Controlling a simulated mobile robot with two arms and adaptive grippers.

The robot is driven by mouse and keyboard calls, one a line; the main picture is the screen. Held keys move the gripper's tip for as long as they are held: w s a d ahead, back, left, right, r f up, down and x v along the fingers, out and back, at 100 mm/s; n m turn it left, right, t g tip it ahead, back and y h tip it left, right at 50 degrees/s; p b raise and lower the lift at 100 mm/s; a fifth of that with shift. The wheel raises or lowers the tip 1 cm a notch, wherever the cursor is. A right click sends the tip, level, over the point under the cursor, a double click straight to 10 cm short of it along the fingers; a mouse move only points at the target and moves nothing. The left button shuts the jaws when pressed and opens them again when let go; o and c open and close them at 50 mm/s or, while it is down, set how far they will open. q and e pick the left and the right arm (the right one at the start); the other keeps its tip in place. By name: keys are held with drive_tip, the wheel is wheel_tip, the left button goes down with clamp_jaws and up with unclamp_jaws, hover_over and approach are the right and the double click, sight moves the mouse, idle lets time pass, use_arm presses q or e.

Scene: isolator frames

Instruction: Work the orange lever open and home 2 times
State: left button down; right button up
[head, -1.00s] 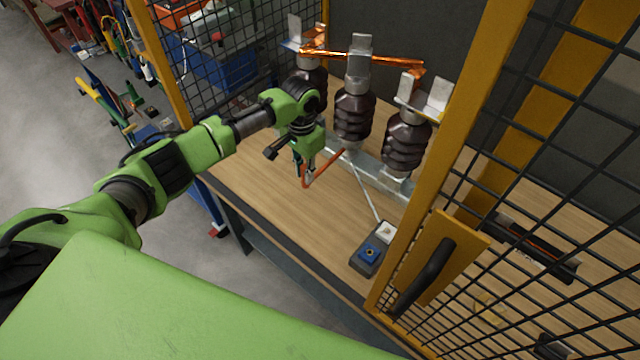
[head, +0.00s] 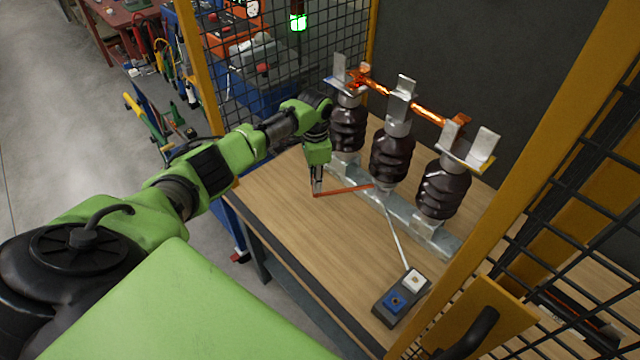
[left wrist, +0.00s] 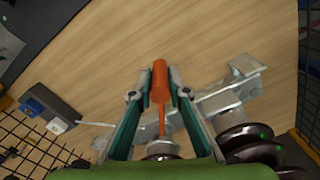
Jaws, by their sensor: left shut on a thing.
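The orange lever (head: 345,190) reaches out low over the bench from the foot of the middle insulator. In the left wrist view the lever's thick orange grip (left wrist: 160,82) lies between the fingertips. My left gripper (head: 316,188) points down and is shut on the lever's outer end. In the wrist view my left gripper (left wrist: 156,92) has a finger on each side of it. The copper bar (head: 428,115) spans across the tops of the dark brown insulators (head: 391,155), its ends close to the metal clips; I cannot tell if they touch. My right gripper is out of view.
A metal base rail (head: 405,212) carries the insulators. A small box with a blue knob (head: 398,299) stands at the bench front, joined by a thin rod. A yellow frame post (head: 500,190) and mesh bound the right. The wooden bench (head: 290,225) is clear in front.

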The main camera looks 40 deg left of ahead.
use_arm(q)
drive_tip(key=shift+w+a+r, duration=0.1)
drive_tip(key=shift+w+r, duration=0.05)
drive_tip(key=shift+w, duration=0.05)
drive_tip(key=c, duration=1.9)
unclamp_jaws()
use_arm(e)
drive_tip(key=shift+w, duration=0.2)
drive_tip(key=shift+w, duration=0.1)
use_arm(q)
wheel_tip(320, 180, up, 12)
drive_tip(key=shift+f, duration=0.15)
